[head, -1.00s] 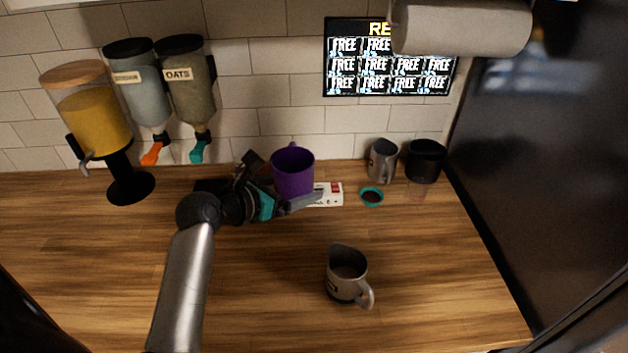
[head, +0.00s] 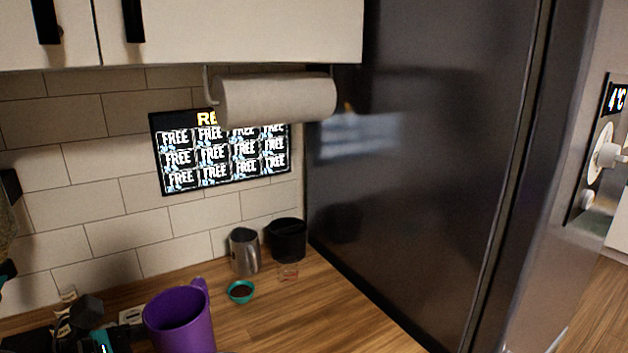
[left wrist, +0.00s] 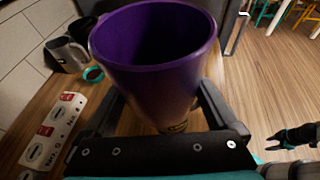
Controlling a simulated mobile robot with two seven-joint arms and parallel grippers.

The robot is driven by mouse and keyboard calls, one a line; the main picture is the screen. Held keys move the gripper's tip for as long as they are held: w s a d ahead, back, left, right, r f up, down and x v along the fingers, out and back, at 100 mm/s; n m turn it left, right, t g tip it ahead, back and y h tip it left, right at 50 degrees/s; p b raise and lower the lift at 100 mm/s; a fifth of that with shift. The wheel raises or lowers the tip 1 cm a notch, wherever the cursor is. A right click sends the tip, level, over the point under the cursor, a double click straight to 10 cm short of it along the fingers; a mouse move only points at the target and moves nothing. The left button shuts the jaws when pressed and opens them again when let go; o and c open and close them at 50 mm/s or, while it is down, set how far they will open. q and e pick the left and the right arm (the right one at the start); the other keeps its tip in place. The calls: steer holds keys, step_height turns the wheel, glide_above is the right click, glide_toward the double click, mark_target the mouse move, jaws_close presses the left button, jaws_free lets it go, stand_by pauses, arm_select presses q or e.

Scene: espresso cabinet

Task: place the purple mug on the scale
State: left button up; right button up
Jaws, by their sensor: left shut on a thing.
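The purple mug (head: 180,322) is at the bottom of the head view, its handle toward the back. It fills the middle of the left wrist view (left wrist: 155,75), where its open top looks empty. My left gripper (left wrist: 160,112) is shut on the mug, with one finger on each side. A white box with red patches (left wrist: 52,130) lies on the counter to the left of the mug in the left wrist view; I cannot tell if it is the scale. What seems to be my right gripper (left wrist: 293,138) shows small at the right edge there; its jaws are unclear.
A grey metal pitcher (head: 244,252), a black container (head: 287,240) and a small teal bowl with dark contents (head: 240,291) stand at the back of the wooden counter. A tall dark fridge (head: 420,150) bounds the right. A paper towel roll (head: 275,97) hangs above.

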arm_select(q)
steer(key=shift+s+d+f+m+g+h+b, duration=0.4)
steer(key=shift+s+d+f+m+g+b, duration=0.15)
steer(key=shift+s+d, duration=0.2)
steer(key=shift+s+d+m+g, duration=0.2)
steer(key=shift+s+m+g, duration=0.05)
steer(key=shift+s, duration=0.15)
arm_select(e)
step_height(320, 180, down, 2)
steer(key=shift+f, duration=0.15)
